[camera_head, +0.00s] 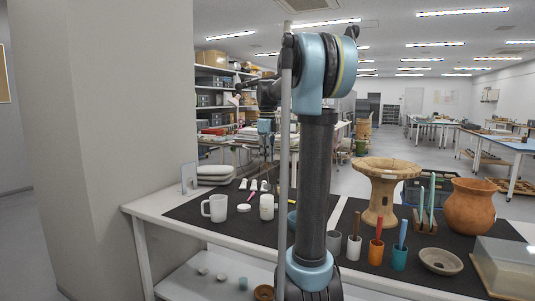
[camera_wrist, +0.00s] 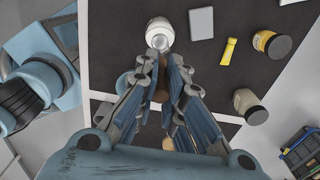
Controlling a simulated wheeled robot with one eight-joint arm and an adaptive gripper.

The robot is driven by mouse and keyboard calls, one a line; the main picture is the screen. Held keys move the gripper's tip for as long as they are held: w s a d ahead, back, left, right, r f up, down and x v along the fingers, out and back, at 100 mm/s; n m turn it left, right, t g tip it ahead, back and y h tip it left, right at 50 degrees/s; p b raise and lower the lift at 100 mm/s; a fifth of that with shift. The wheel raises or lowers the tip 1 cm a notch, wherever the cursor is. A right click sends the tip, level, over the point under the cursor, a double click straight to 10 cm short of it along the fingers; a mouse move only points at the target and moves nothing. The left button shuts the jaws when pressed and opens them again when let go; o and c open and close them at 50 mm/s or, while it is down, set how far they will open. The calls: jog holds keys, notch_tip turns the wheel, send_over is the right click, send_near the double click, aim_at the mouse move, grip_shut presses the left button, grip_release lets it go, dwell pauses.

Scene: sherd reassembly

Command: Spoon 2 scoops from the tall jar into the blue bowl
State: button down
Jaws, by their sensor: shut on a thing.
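My gripper (camera_head: 266,150) hangs above the back part of the dark mat in the head view. In the wrist view my gripper (camera_wrist: 162,65) has its fingers close together on a brown, slim thing (camera_wrist: 160,82), which looks like a spoon; most of it is hidden by the fingers. A white jar (camera_head: 266,207) stands upright on the mat below the gripper. A white round vessel (camera_wrist: 160,30), likely this jar, shows just beyond the fingertips, apart from them. The blue bowl (camera_head: 292,217) is mostly hidden behind my arm. A blue-grey rim (camera_wrist: 123,83) shows left of the fingers.
Cups with handles, including an orange cup (camera_head: 376,252), a clay stand (camera_head: 382,190), a grey dish (camera_head: 440,261) and a clay pot (camera_head: 470,207) crowd the right side.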

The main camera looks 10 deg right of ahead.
aim_at(267, 170)
jog(key=shift+f, duration=2.65)
jog(key=shift+r, duration=6)
